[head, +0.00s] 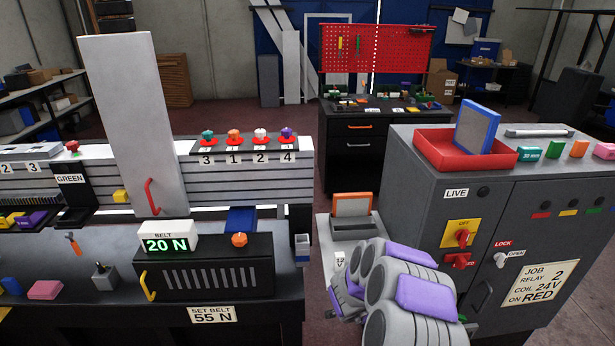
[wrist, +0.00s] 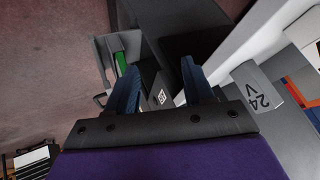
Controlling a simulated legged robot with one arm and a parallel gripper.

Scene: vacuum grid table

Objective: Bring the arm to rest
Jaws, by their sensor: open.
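My arm (head: 405,295), grey with purple covers, is folded low at the front right in the head view, in front of the grey cabinet. My gripper (wrist: 160,88) shows in the wrist view with its two dark blue fingers apart and nothing between them. It points down past furniture edges toward the reddish floor. I cannot make out the fingers in the head view.
The grey cabinet (head: 420,190) stands close to my arm, with a red tray (head: 433,158) on top. A small stand with an orange-framed panel (head: 351,204) is beside it. The belt bench (head: 60,247) is at left. In the wrist view, a grey bin (wrist: 104,50) lies near the fingers.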

